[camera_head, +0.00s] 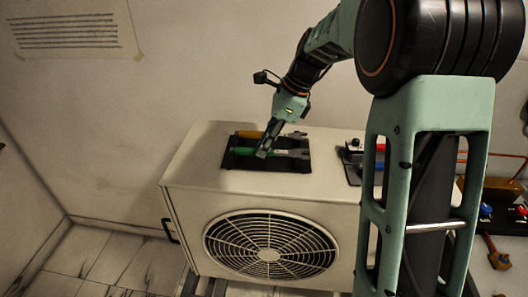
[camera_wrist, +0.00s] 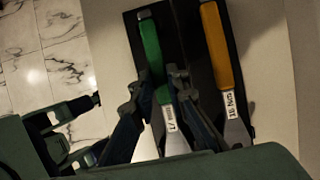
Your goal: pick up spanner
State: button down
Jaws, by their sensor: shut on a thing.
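A green-handled spanner (camera_head: 243,151) lies on a black tray (camera_head: 235,163) on top of a pale box-shaped unit. It also shows in the wrist view (camera_wrist: 150,48), with a white label and metal shaft below the handle. My gripper (camera_head: 263,151) points down over it. In the wrist view my gripper (camera_wrist: 158,84) has one finger on each side of the green handle's lower end and is shut on it. A yellow-handled spanner (camera_wrist: 220,45) lies beside it on the right, outside the fingers; it also shows in the head view (camera_head: 248,134). The spanners' metal ends are partly hidden.
The pale unit (camera_head: 185,178) has a round fan grille (camera_head: 270,250) on its front. Another dark tray (camera_head: 350,160) with small items is to the right, partly behind my arm. A red-and-blue fitted rig (camera_head: 500,210) stands at the far right. The unit's top is bare left of the tray.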

jog(key=shift+r, duration=0.2)
jog(key=shift+r, duration=0.6)
jog(key=s+d+r+b, duration=0.2)
jog(key=s+d+r, duration=0.6)
jog(key=s+r, duration=0.3)
jog(key=shift+d+r, duration=0.25)
jog(key=shift+d, duration=0.05)
jog(key=c, duration=2.4)
grip_release()
grip_shut()
